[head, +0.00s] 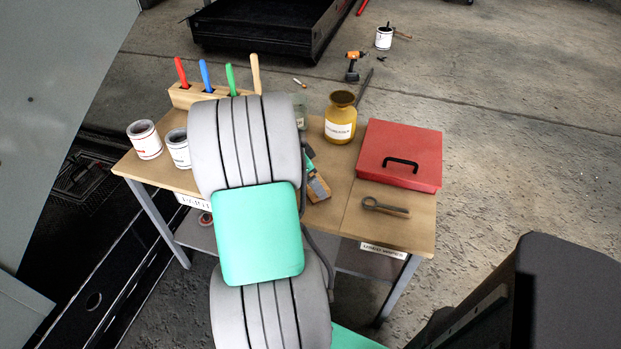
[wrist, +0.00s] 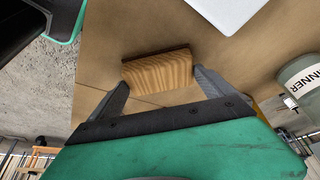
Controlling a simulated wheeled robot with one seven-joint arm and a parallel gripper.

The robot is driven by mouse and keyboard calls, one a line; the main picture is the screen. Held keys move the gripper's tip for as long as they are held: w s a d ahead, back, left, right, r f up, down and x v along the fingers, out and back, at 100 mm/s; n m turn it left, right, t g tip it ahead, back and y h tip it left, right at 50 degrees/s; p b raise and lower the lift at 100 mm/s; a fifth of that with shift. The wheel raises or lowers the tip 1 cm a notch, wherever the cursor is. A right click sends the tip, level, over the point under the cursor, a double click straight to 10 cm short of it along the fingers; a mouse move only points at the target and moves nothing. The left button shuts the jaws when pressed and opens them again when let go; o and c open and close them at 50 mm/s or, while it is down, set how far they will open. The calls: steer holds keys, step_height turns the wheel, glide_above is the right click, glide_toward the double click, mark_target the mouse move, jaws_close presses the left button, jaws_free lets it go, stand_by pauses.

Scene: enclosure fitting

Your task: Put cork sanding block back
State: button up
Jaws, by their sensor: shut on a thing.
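The cork sanding block (wrist: 158,73), tan with a darker strip along its far edge, is between the two grey fingertips of my gripper (wrist: 160,80) in the wrist view. My gripper is shut on it, with a finger at each end. The brown bench top (wrist: 110,55) lies behind the block; I cannot tell whether they touch. In the head view my gripper (head: 316,182) is partly hidden behind my arm, over the middle of the workbench (head: 345,215), and a tan part of the block shows beside the finger.
A red toolbox (head: 400,152), a ring-ended tool (head: 385,208) and a yellow jar (head: 340,120) are to the right. White tins (head: 145,140) and a wooden rack (head: 185,97) with coloured handles are to the left. A thinner container (wrist: 300,75) shows beside my gripper.

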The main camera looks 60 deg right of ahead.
steer(key=o, duration=1)
steer(key=p+v, duration=0.1)
steer(key=v, duration=1.1)
steer(key=w+a+n+t, duration=0.3)
steer(key=w+a+n, duration=0.6)
steer(key=a, duration=0.4)
steer(key=s+a+f+n+t+y, duration=0.1)
steer(key=a+n+y, duration=0.1)
steer(key=a+n, duration=0.6)
steer(key=s+a+f+n+y, duration=0.1)
steer(key=a+n, duration=0.7)
steer(key=a, duration=1)
steer(key=shift+f+n+t+y, duration=0.3)
steer(key=shift+f+t+y, duration=0.1)
steer(key=shift+f+y, duration=0.15)
